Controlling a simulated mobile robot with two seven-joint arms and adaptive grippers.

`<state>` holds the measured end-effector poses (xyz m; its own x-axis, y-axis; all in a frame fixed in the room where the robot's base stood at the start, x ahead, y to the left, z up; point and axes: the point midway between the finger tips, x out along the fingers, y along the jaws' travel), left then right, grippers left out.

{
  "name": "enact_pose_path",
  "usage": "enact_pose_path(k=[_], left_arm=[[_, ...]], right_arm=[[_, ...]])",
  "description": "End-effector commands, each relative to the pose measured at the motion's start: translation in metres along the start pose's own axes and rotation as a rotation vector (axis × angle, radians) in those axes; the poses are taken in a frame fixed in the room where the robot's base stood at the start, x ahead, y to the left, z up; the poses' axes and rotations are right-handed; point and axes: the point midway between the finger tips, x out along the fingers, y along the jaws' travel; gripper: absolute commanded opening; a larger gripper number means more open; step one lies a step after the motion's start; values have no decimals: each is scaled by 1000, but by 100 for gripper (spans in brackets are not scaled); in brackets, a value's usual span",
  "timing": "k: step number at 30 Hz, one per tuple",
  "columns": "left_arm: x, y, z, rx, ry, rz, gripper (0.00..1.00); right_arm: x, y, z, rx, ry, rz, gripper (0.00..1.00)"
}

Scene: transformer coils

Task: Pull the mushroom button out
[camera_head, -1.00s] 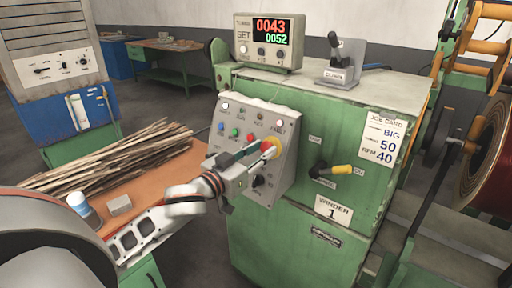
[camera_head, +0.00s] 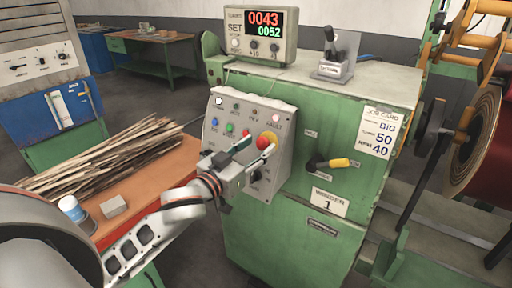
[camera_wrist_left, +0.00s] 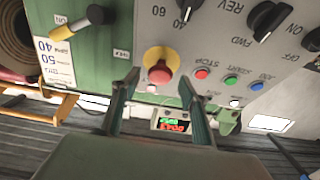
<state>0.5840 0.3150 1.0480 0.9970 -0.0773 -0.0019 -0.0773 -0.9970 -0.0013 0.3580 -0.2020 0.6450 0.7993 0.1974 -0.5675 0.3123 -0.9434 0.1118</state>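The mushroom button (camera_head: 268,139) is a red cap on a yellow collar, at the right side of the grey control panel (camera_head: 272,187). It also shows in the left wrist view (camera_wrist_left: 160,73), beyond and between the two fingers. My left gripper (camera_head: 257,149) is in front of the panel, open and empty, with its fingers apart on either side of the line to the button. The left wrist view shows the same open fingers (camera_wrist_left: 160,82). I cannot tell whether a fingertip touches the collar. My right gripper is not in view.
The panel carries several small buttons and black knobs close to the gripper. A yellow-handled lever (camera_head: 333,163) sticks out of the green cabinet (camera_head: 290,235) on the right. A display box (camera_head: 261,32) stands on top. Wood strips (camera_head: 105,160) lie on the orange-topped bench at left.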

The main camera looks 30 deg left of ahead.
Motion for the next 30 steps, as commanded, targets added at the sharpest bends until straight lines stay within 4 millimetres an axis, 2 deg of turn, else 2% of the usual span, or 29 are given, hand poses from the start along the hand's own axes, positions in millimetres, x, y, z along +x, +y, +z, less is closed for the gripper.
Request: enact_pose_path(k=[11,24,30], left_arm=[[0,0,-7,-1,5,1,44],[0,0,-82,0,7,1,44],[0,-1,-98,0,2,-1,44]], right_arm=[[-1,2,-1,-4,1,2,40],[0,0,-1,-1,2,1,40],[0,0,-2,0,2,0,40]])
